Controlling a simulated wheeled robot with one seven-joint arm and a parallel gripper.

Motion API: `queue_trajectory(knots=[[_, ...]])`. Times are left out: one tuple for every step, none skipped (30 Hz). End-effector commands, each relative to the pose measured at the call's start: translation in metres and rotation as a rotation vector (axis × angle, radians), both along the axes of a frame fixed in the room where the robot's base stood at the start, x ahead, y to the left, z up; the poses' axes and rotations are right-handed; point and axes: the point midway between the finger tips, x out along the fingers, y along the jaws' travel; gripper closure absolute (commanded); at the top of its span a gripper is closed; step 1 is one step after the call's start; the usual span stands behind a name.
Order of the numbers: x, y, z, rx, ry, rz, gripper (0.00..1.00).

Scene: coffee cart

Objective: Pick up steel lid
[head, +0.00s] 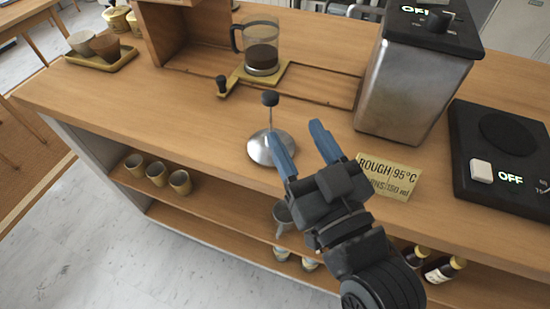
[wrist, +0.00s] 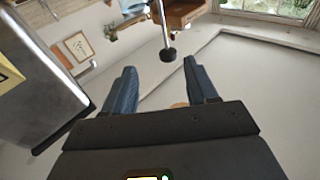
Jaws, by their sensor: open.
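The steel lid (head: 262,149) is a shiny dome with a thin upright rod and a black knob (head: 270,98) on top. It stands on the wooden counter left of my gripper in the head view. My gripper (head: 298,145) is open and empty, its two blue fingers pointing toward the back of the counter, the left one overlapping the lid's right edge in the picture. In the wrist view the black knob (wrist: 168,54) and part of the rod show beyond and between the spread fingers (wrist: 160,82).
A glass press (head: 262,55) with dark contents stands behind the lid on a wooden platform. A steel machine (head: 412,90) stands at the back right. A yellow card (head: 389,176) and a black scale (head: 508,140) are to the right. The counter left of the lid is clear.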

Motion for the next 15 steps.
queue_trajectory(knots=[[0.003,0.005,0.003,0.001,-0.007,0.008,0.43],[0.005,0.006,0.005,0.001,-0.01,0.011,0.43],[0.007,0.008,0.006,0.001,-0.012,0.013,0.43],[0.009,0.009,0.007,0.001,-0.013,0.014,0.43],[0.011,0.01,0.008,0.001,-0.013,0.014,0.43],[0.014,0.012,0.009,0.001,-0.013,0.014,0.43],[0.017,0.013,0.009,0.002,-0.013,0.013,0.43],[0.02,0.014,0.01,0.002,-0.013,0.013,0.43],[0.023,0.016,0.01,0.002,-0.012,0.012,0.43],[0.026,0.017,0.011,0.002,-0.013,0.013,0.43],[0.028,0.018,0.011,0.001,-0.013,0.012,0.43],[0.031,0.02,0.011,0.0,-0.012,0.012,0.43],[0.033,0.021,0.011,0.0,-0.012,0.012,0.43],[0.036,0.022,0.012,0.001,-0.012,0.013,0.43],[0.041,0.025,0.012,0.0,-0.012,0.011,0.43]])
